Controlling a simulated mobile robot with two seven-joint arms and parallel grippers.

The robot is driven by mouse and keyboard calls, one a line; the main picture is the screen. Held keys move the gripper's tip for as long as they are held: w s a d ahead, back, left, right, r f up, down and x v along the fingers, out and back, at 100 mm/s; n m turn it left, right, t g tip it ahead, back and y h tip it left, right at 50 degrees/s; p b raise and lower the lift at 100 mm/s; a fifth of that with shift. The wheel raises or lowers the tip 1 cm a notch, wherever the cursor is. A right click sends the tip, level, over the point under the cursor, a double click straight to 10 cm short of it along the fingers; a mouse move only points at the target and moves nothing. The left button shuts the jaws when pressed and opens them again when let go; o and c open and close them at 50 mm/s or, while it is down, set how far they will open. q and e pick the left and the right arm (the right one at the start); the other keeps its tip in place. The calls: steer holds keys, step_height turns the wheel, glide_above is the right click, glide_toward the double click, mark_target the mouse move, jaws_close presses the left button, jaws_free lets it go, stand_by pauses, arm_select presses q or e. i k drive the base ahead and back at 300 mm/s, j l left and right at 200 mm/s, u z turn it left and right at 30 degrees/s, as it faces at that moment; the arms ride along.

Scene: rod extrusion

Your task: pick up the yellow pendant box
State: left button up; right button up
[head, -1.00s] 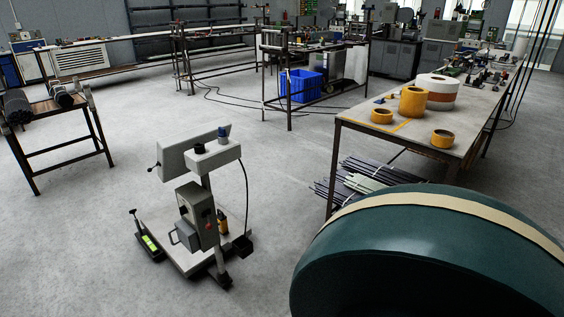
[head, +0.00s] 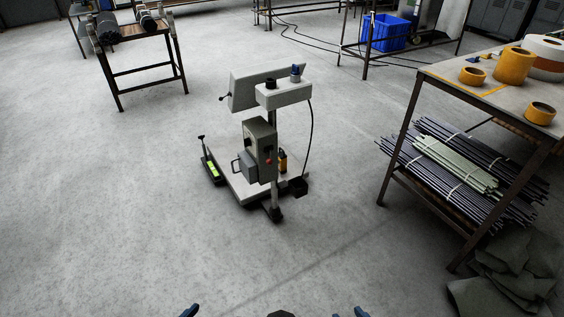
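A small yellow-orange box with dark parts (head: 283,161) shows just right of the column of a grey machine (head: 262,140). It looks like the yellow pendant box, but it is small and partly hidden by the column. A black cable hangs from the machine's head to a dark box (head: 298,187) low on the right. No gripper fingers can be made out, and nothing of mine touches the machine.
A worktable (head: 438,72) with yellow rolls stands at right, with bundled rods (head: 450,165) on its lower shelf and dark sheets (head: 510,270) by its foot. A rack (head: 145,63) stands at back left, a blue bin (head: 385,32) behind. The floor before the machine is clear.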

mark_target(282, 157)
steer(key=i+j+u, duration=0.95)
steer(key=i, duration=0.2)
steer(key=i+u, duration=0.35)
steer(key=i, duration=0.2)
steer(key=i+z, duration=0.1)
steer(key=i, duration=1)
steer(key=i+j, duration=0.1)
steer(key=i, duration=0.95)
steer(key=i+j+z, duration=0.15)
steer(key=i, duration=0.95)
steer(key=i+z, duration=0.25)
steer(key=i, duration=0.25)
steer(key=i+z, duration=0.25)
steer(key=i, duration=0.2)
steer(key=i+j+z, duration=0.25)
steer(key=i, duration=0.25)
steer(key=i+l+z, duration=0.15)
steer(key=i+z, duration=0.55)
steer(key=z, duration=0.15)
steer(key=i+j+z, duration=0.1)
steer(key=i+z, duration=0.3)
steer(key=i+l+z, duration=0.2)
steer(key=i+z, duration=0.25)
steer(key=i, duration=0.2)
steer(key=i+z, duration=0.45)
steer(key=i, duration=0.25)
